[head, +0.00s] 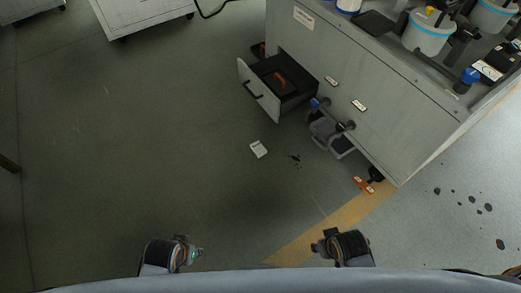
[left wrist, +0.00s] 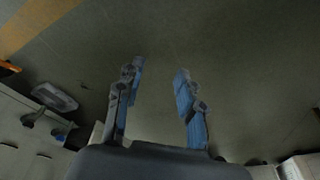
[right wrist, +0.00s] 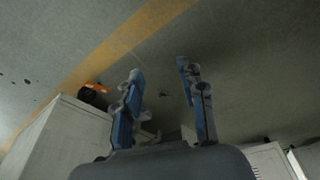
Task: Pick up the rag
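I cannot make out a rag for certain in any view. My left gripper (head: 188,250) is low in the head view, far from the cabinet. In the left wrist view its blue-padded fingers (left wrist: 158,85) are apart with nothing between them. My right gripper (head: 326,245) is low, right of centre. In the right wrist view its fingers (right wrist: 162,82) are also apart and empty.
A grey cabinet (head: 390,115) has an open drawer (head: 258,92) with a dark, orange-marked item inside. A grey container (head: 330,138) sits below its front. An orange item (head: 363,185) lies near its corner. Dark spots (head: 478,203) mark the floor at right. Left floor is clear.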

